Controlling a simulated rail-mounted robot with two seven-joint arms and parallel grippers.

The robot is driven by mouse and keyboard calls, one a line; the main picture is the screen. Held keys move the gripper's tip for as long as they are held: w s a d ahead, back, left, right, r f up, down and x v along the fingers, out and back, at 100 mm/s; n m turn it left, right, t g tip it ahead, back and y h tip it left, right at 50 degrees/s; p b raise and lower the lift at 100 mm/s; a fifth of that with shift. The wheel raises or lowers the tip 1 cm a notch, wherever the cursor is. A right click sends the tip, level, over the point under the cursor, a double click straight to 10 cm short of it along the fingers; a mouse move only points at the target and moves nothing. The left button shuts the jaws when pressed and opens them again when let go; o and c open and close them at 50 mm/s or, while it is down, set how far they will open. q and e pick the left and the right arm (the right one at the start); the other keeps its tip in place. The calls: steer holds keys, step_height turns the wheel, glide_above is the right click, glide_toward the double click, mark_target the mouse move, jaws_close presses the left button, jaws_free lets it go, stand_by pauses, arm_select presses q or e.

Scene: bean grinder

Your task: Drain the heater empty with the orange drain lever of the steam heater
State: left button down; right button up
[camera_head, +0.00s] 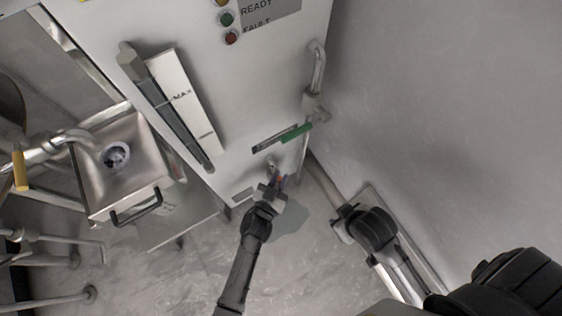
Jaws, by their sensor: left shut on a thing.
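The steam heater (250,70) is the large pale cabinet at the top middle, with a sight gauge (170,105) marked MAX on its front. A metal drain fitting (271,166) sticks out low on the front. My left gripper (272,189) is at this fitting and shut on the drain lever. Only a small orange bit of the drain lever (280,179) shows beside the fingers; the rest is hidden by the gripper. My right gripper (346,217) is off to the right, apart from the heater; its fingers are too unclear to tell open from shut.
A green lever (297,133) sits on the heater above the drain. A metal sink box (118,160) with a black handle stands at left. A wall pipe (316,75) runs down the heater's right side. A darker patch (289,221) lies on the floor below the drain.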

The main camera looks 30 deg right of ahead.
arm_select(q)
steer(key=shift+s+a+f+n+t+h, duration=0.1)
steer(key=shift+a+f+n+t+h, duration=0.3)
steer(key=shift+a+n+t, duration=0.45)
steer(key=shift+s+a+f+n+t+h, duration=0.1)
steer(key=shift+a+f+n+t+h, duration=0.1)
steer(key=shift+a+n+t+h, duration=0.55)
steer(key=shift+s+a+f+n+t+h, duration=0.1)
steer(key=shift+a+f+n+t+h, duration=0.25)
steer(key=shift+a+n+t, duration=0.6)
steer(key=c, duration=1.1)
jaws_free()
steer(key=p+v, duration=0.1)
steer(key=v, duration=1.3)
steer(key=shift+r, duration=0.2)
